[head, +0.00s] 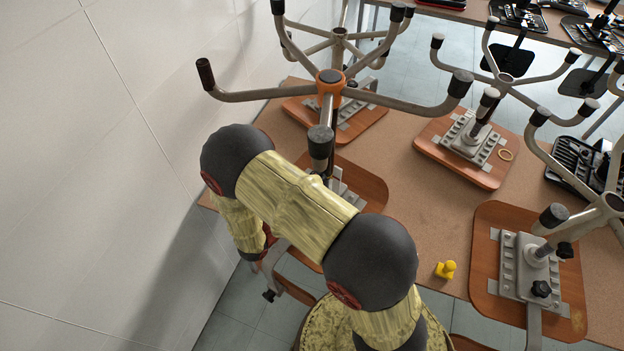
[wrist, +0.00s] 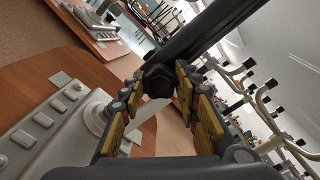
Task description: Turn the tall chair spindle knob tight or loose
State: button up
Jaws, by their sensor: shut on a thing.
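The tall chair (head: 355,95) stands upside down on the table, with an orange ring (head: 330,77) at its hub and bent metal legs spread above. Its dark spindle crosses the wrist view (wrist: 205,38) on a slant. The black knob (wrist: 157,80) sits beside the spindle, between my fingertips. My gripper (wrist: 158,90), with yellow pads, is shut on the knob from both sides. In the head view my arm covers the gripper and the knob.
Other upturned chairs stand close on the right, with wooden seats (head: 490,275) and legs reaching out. A small yellow object (head: 446,269) lies on the brown tabletop (head: 420,222). A white wall (head: 90,170) is close on the left.

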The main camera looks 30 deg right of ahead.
jog(key=o, duration=1.1)
jog(key=shift+o, duration=0.3)
jog(key=shift+a, duration=0.1)
jog(key=v, duration=1.2)
